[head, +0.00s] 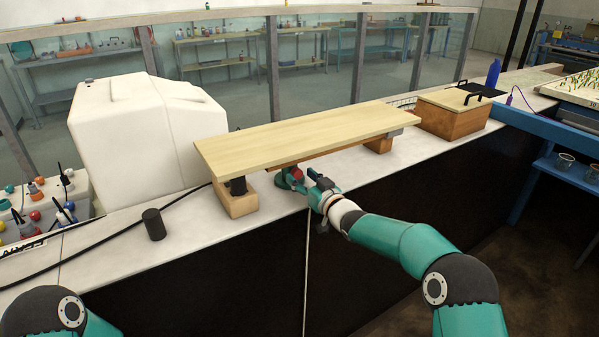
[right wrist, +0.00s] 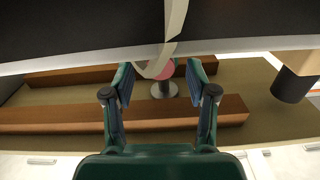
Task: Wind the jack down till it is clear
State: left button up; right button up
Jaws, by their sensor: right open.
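A pale wooden board (head: 300,137) lies raised across the white bench. Under its near edge a small red part (head: 297,173), apparently of the jack, shows at my right gripper (head: 302,180). In the right wrist view the red round part (right wrist: 164,70) and a grey metal disc (right wrist: 164,91) show between the fingers of my right gripper (right wrist: 160,76), which is open. A pale strip (right wrist: 174,35) crosses in front of the red part. Contact with the fingers cannot be told. Most of the jack is hidden in the head view. My left gripper is out of view.
A wooden block (head: 236,202) with a black post (head: 238,186) stands under the board's left end. A black cylinder (head: 154,224) stands to its left. A large white container (head: 140,140) is behind; a wooden box (head: 452,115) is right. Brown bars (right wrist: 60,117) run along the board's underside.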

jog(key=shift+x, duration=0.85)
grip_shut()
